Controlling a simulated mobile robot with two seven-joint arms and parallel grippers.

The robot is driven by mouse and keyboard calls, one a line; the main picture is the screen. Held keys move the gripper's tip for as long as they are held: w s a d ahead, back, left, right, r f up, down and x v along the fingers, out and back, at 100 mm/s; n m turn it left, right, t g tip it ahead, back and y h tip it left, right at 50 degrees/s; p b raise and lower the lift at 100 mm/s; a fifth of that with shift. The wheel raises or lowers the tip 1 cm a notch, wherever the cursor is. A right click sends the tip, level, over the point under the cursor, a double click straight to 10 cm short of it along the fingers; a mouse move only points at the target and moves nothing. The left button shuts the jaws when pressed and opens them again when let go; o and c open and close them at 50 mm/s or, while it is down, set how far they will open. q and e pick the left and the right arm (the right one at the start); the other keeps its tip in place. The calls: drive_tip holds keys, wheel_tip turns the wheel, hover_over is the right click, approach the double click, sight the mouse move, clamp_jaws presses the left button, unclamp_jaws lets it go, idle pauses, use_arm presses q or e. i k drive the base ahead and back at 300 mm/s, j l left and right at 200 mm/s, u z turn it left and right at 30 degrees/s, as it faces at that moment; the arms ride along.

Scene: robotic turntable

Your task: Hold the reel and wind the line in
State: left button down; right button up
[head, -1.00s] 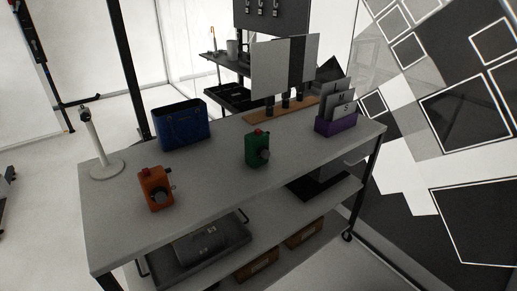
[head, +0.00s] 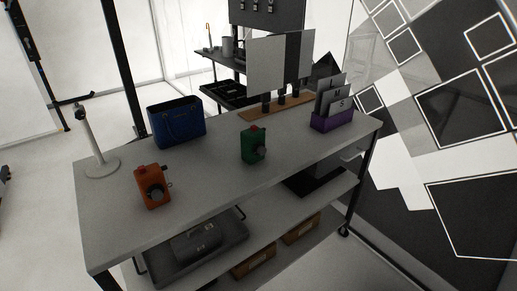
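An orange box-shaped device (head: 150,186) with a dark round knob on its front and a red part on top stands near the left front of the grey table. A similar green device (head: 252,145) with a dark round knob and a red top stands near the middle of the table. I cannot tell which of them, if either, is the reel, and no line can be made out. Neither of my grippers is in the head view.
The grey table (head: 215,185) has free room between the two devices. The lower shelf holds a grey tray (head: 228,249) and brown boxes (head: 254,263).

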sight(260, 149)
drive_tip(key=i+l+u, duration=0.1)
drive_tip(key=u, duration=0.4)
drive_tip(key=i+l+u, duration=0.25)
drive_tip(key=l+u, duration=0.3)
drive_tip(key=l, duration=0.15)
drive_tip(key=i+l, duration=0.1)
drive_tip(key=l, duration=0.2)
drive_tip(key=i+l+u, duration=0.1)
drive_tip(key=l, duration=0.15)
drive_tip(key=i+l, duration=0.1)
drive_tip(key=l, duration=0.2)
